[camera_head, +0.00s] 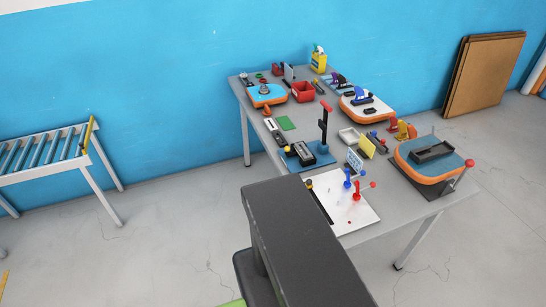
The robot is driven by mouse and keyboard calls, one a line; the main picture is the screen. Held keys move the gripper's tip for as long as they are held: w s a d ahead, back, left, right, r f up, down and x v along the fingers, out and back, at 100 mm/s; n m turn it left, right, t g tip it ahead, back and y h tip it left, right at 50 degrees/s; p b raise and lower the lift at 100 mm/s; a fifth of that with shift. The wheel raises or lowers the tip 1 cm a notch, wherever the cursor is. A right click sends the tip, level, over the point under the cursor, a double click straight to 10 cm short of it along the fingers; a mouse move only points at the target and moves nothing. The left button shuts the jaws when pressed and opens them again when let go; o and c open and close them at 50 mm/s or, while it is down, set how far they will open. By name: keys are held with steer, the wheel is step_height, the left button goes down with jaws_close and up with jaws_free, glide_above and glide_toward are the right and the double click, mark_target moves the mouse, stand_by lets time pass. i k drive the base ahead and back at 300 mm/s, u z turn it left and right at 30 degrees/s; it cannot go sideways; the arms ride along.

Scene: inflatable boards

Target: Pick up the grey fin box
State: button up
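Several dark grey, long box-like parts are on the grey table, and I cannot tell for certain which is the grey fin box. One dark grey box (432,152) lies on the blue-topped, orange-edged board at the table's right end. Another dark box (312,151) sits in a blue fixture (298,163) below a post with a red handle. My gripper is not in view.
The grey table (400,202) is crowded with small parts. A red bin (303,92), a yellow container (318,60) and a white panel with red and blue knobs (335,190) stand on it. A roller stand (45,150) is at left. Brown panels (484,73) lean on the wall.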

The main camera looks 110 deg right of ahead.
mark_target(300, 148)
steer(key=z, duration=0.35)
steer(key=i, duration=0.15)
steer(key=z, duration=0.2)
steer(key=k, duration=0.1)
steer(key=z, duration=2.2)
steer(key=i, duration=1)
steer(key=z, duration=0.2)
